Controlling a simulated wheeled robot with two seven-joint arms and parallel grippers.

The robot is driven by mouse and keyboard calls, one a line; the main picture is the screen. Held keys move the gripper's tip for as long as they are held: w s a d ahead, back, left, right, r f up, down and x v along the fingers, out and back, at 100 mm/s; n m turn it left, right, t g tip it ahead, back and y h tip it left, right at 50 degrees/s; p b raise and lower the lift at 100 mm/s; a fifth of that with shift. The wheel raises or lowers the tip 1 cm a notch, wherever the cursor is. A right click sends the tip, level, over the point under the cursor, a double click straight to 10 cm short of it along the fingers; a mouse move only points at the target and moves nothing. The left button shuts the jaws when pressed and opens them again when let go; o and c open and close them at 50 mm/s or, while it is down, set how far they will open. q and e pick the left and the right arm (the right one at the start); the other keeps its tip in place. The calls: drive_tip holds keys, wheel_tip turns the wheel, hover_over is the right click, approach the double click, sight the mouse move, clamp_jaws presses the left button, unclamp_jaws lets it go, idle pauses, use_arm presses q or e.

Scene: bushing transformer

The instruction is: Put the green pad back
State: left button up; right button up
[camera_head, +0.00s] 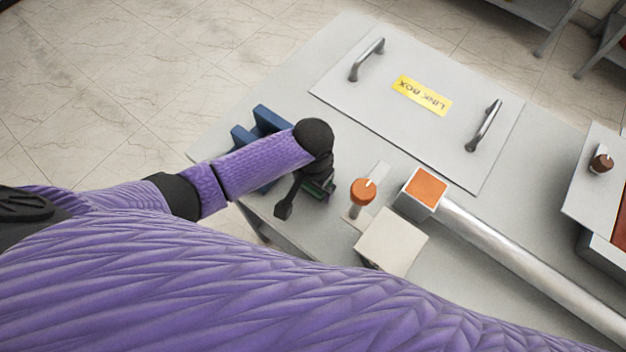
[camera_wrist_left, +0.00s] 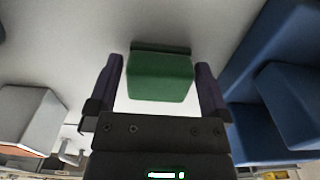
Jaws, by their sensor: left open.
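The green pad (camera_wrist_left: 160,77) is a small green block that shows between the two fingers in the left wrist view, with a gap to each finger. In the head view only a dark green edge of it shows (camera_head: 328,189), beside my gripper. My left gripper (camera_head: 306,197) is open and low over the grey table, and in the wrist view its fingers (camera_wrist_left: 159,82) stand on both sides of the pad. My wrist hides most of the pad in the head view. My right gripper is not in view.
Blue blocks (camera_wrist_left: 283,90) stand right beside the gripper. An orange-topped knob (camera_head: 363,191), a pale box (camera_head: 391,241) and an orange-ended metal bar (camera_head: 520,257) are to the right. A handled panel labelled LINK BOX (camera_head: 350,95) lies behind on the table (camera_head: 255,110).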

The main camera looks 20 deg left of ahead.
use_arm(q)
wheel_tip(320, 180, up, 12)
drive_tip(key=p, duration=0.4)
drive_tip(key=shift+r+p, duration=0.15)
drive_tip(key=shift+p, duration=0.25)
